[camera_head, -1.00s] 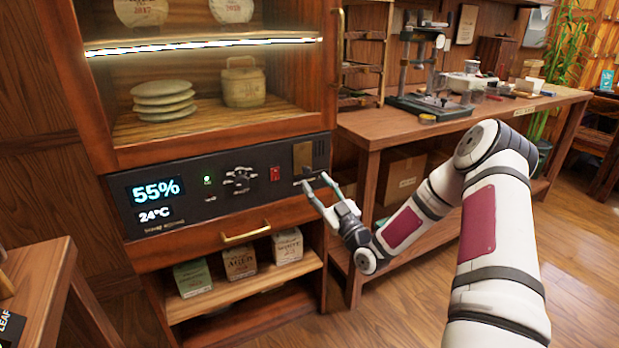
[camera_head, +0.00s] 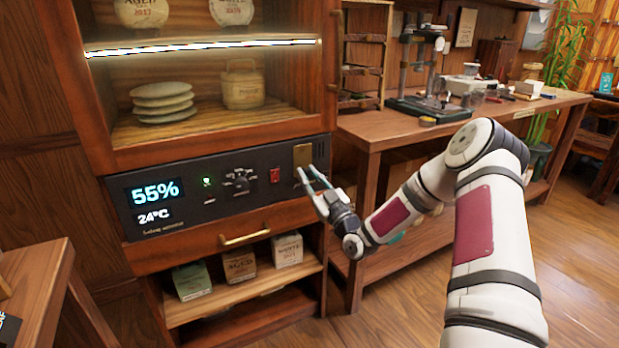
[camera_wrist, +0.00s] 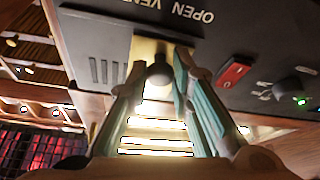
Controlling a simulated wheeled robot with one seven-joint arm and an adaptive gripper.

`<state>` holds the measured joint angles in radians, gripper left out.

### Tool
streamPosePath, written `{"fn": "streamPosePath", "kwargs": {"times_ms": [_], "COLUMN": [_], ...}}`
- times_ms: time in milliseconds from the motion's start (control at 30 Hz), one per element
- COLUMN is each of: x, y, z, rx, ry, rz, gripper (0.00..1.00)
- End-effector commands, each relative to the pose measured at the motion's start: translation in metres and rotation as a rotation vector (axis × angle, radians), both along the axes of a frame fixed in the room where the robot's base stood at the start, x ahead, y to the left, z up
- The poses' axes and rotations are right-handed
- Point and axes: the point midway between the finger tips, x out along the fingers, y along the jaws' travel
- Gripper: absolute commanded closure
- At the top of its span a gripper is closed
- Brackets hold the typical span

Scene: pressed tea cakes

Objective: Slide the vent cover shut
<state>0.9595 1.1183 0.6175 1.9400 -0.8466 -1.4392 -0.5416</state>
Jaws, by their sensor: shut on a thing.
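The vent cover is a brass-coloured plate (camera_head: 303,154) at the right end of the dark control panel on the cabinet. In the wrist view the plate (camera_wrist: 146,50) carries a round dark knob (camera_wrist: 160,72). Dark vent slots (camera_wrist: 104,71) show uncovered beside the plate, on its left in the wrist view; in the head view they are on its right. My gripper (camera_head: 306,171) is at the lower part of the cover. In the wrist view its fingers (camera_wrist: 160,80) are either side of the knob and shut on it. The fingers hide part of the plate.
A red switch (camera_head: 275,175) and a dial (camera_head: 239,181) are on the panel (camera_head: 222,190), left of the cover. A drawer handle (camera_head: 245,238) is below. A wooden bench (camera_head: 460,125) stands to the right of the cabinet.

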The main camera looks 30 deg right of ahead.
Motion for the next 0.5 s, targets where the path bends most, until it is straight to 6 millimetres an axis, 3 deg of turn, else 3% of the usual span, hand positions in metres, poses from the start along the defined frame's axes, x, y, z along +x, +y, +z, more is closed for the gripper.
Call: {"fn": "streamPosePath", "kwargs": {"times_ms": [133,333,500], "x": [0.000,0.000,0.000], "y": [-0.007,-0.044,-0.057], "z": [-0.001,-0.003,-0.001], "rx": [-0.001,-0.003,0.000], "ry": [0.000,-0.001,0.001], "rz": [-0.002,-0.005,-0.001], "gripper": [1.00,1.00,1.00]}}
